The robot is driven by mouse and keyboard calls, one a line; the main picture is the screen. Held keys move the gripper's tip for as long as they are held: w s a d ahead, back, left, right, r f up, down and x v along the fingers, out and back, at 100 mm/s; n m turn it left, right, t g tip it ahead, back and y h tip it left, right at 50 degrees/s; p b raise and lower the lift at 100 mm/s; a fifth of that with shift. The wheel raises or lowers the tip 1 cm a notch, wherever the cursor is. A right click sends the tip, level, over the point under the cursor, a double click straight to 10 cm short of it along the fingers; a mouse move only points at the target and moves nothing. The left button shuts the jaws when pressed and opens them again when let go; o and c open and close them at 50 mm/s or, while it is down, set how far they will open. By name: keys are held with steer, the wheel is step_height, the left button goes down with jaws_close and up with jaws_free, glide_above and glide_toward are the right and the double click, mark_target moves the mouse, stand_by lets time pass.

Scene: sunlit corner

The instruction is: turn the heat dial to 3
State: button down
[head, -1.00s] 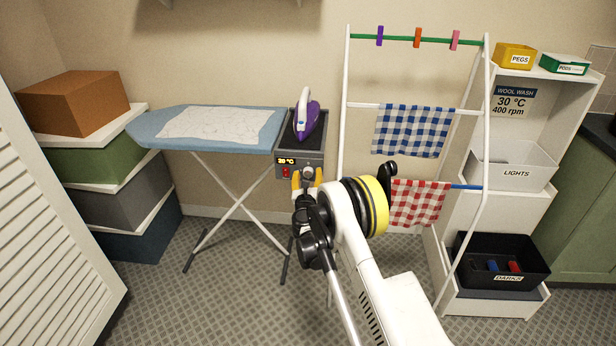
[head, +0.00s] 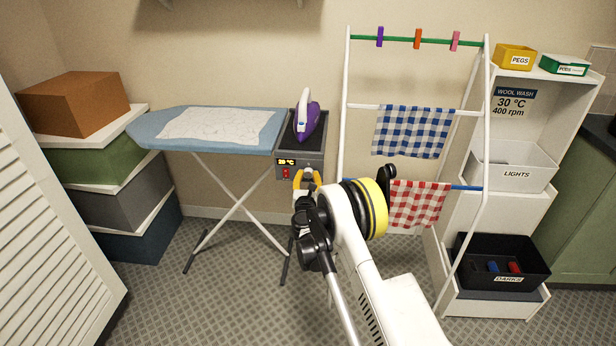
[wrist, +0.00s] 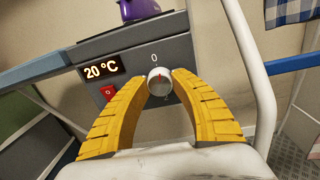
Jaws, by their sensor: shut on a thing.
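The heat dial (wrist: 159,83) is a pale round knob on the front of a grey control box (head: 314,158). A "0" is printed above it, and a small red mark shows near its top. My gripper (wrist: 160,78) has yellow ribbed fingers shut on the dial, one on each side. In the head view, my gripper (head: 308,174) reaches up to the box front and partly covers the dial. Left of the dial, a lit display (wrist: 101,71) reads 20 °C, above a red switch (wrist: 108,92).
A purple and white iron (head: 307,118) stands on top of the box, beside the blue ironing board (head: 150,128). A white drying rack (head: 343,100) with checked cloths stands close on the right. Patterned floor in front is partly free.

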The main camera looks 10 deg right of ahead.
steer(key=m, duration=0.6)
steer(key=shift+m+h, duration=0.3)
steer(key=shift+h, duration=0.1)
steer(key=m, duration=0.6)
steer(key=shift+m, duration=0.4)
steer(key=m, duration=0.6)
steer(key=shift+m+h, duration=0.4)
steer(key=m, duration=0.6)
steer(key=shift+m+h, duration=0.3)
steer(key=m, duration=0.3)
steer(key=shift+m+g, duration=0.4)
steer(key=m, duration=0.4)
steer(key=shift+m, duration=0.3)
steer(key=m, duration=0.3)
steer(key=shift+a, duration=0.1)
steer(key=m, duration=0.4)
steer(key=m+y, duration=0.1)
steer(key=m, duration=0.4)
steer(key=shift+r+m, duration=0.1)
steer(key=shift+m, duration=2)
